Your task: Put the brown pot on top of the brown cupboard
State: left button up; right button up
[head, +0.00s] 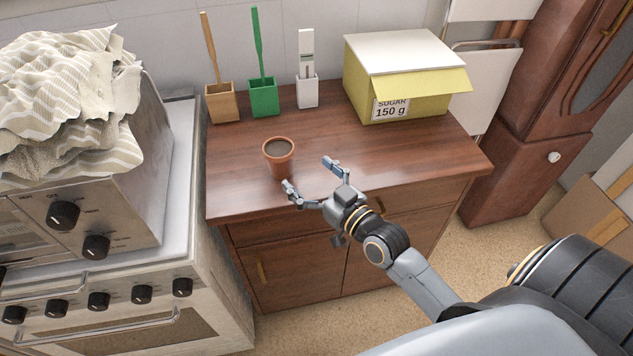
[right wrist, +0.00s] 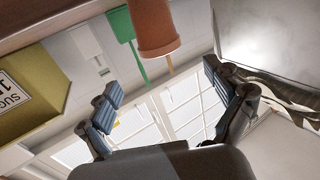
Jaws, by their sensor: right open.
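The brown pot (head: 279,157), terracotta-coloured with dark contents, stands upright on the wooden top of the brown cupboard (head: 235,190), left of centre and near the front edge. My right gripper (head: 310,176) is open and empty, just right of the pot, with its fingers spread and pointing toward it. In the right wrist view, which looks upside down, the pot (right wrist: 153,25) shows beyond the open fingertips, with clear space between the fingers. The left gripper does not show in the head view.
Brown, green and white brush holders (head: 263,97) stand along the back. A yellow sugar box (head: 400,80) fills the back right. A stove (head: 120,270) with an oven and cloth adjoins on the left. A tall brown cabinet (head: 550,110) stands right. The top's front right is clear.

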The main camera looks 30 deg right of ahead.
jog(key=shift+s+d, duration=0.15)
jog(key=shift+s, duration=0.55)
jog(key=shift+s+d, duration=0.15)
jog(key=shift+s, duration=0.5)
jog(key=shift+a, duration=0.1)
